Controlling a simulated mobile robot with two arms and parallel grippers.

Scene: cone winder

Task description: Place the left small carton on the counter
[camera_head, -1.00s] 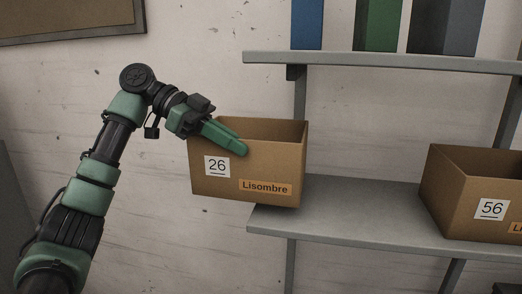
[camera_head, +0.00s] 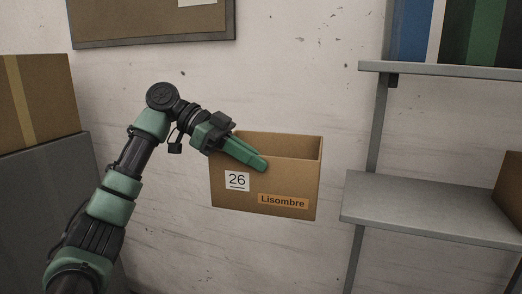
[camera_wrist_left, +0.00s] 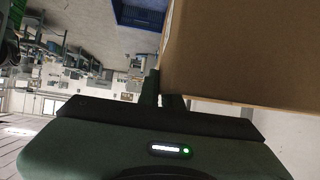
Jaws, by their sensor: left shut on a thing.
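The small open-topped carton (camera_head: 290,182) is brown, with a "26" label and an orange "Lisombre" label on its front. My left gripper (camera_head: 258,163) is shut on its front wall near the top rim, and the carton hangs in the air, slightly tilted, in front of the wall. In the left wrist view the carton (camera_wrist_left: 240,55) fills the upper right, close to the fingers (camera_wrist_left: 162,95). My right gripper is not in view. I cannot make out the counter for certain.
A grey shelf unit stands at right, its lower shelf (camera_head: 430,208) bare at the left end. Part of another brown carton (camera_head: 509,195) stands on it. At left, a taped box (camera_head: 35,100) sits on a grey surface (camera_head: 45,185). A board (camera_head: 150,20) hangs on the wall.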

